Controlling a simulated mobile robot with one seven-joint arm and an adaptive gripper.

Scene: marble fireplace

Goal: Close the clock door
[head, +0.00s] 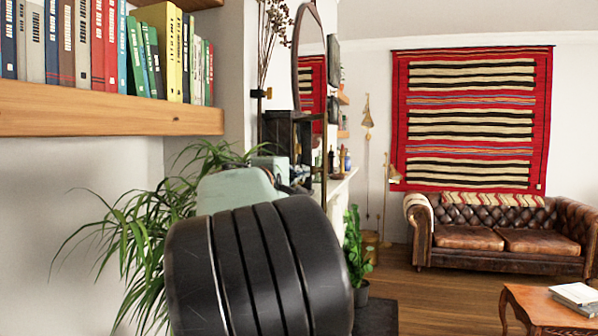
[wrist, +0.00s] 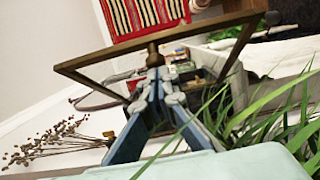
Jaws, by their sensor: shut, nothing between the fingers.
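The clock door shows in the wrist view as a thin brass-brown frame (wrist: 105,53) with a small round knob (wrist: 152,47) on its near bar. My gripper (wrist: 156,76) is shut and empty, its two blue-grey fingers meeting just below the knob. I cannot tell whether the fingertips touch the knob or frame. In the head view, a dark box-like case (head: 284,118) with thin brass-coloured edges, which looks like the clock, stands beside the wall above the mantel. My black and pale green arm hides its lower part and most of my gripper.
Long green plant leaves (wrist: 265,105) reach close to my gripper on the right of the wrist view. The potted plant (head: 150,240) also stands left of my arm. A wooden shelf of books (head: 110,108) juts out at upper left. Open floor (head: 435,295) lies toward the leather sofa (head: 500,240).

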